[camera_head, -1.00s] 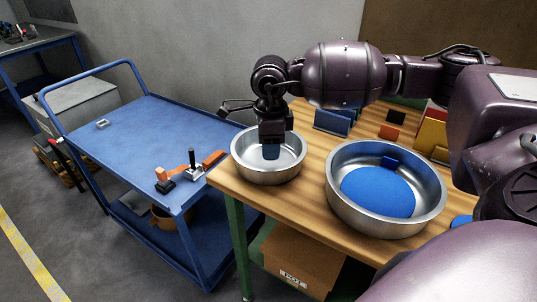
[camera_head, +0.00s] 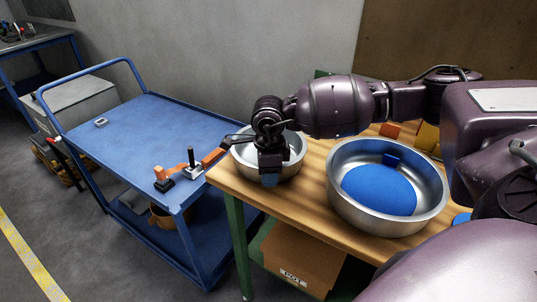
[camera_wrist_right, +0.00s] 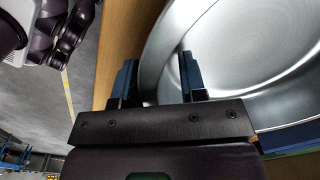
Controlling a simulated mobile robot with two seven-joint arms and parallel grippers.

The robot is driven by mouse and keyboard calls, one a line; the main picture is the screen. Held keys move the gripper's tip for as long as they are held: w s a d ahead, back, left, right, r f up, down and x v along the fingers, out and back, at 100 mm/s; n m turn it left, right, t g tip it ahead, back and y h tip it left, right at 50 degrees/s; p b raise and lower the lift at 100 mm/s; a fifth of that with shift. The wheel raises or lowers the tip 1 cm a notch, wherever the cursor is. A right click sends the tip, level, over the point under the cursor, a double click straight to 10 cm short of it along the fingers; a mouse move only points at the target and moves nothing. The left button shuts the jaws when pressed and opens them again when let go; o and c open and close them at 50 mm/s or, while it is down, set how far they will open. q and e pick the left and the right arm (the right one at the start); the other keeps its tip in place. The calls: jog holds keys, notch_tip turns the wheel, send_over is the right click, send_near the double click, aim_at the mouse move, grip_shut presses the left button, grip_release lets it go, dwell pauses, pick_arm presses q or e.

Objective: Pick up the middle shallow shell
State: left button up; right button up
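A smaller shallow metal shell (camera_head: 293,167) stands upright at the table's left end. A wider metal shell (camera_head: 340,205) with a blue disc (camera_head: 378,190) inside stands to its right. Which one the task calls the middle one, I cannot tell for sure. My right gripper (camera_head: 269,181) is at the near rim of the smaller shell and hides part of it. In the right wrist view its two dark blue fingers (camera_wrist_right: 157,72) are apart, with the wall of the shell (camera_wrist_right: 235,50) between them, one finger outside and one inside. My left gripper is not seen in the head view.
The wooden table (camera_head: 312,200) also bears coloured blocks behind the wider shell, partly behind my arm. A blue cart (camera_head: 130,130) stands to the left with tools (camera_head: 190,165) near its front edge. A cardboard box (camera_head: 300,262) lies under the table.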

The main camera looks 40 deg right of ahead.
jog(key=shift+r, duration=0.1)
grip_shut()
jog(key=shift+r, duration=0.1)
notch_tip(320, 180, up, 20)
jog(key=p, duration=0.1)
dwell(0.4)
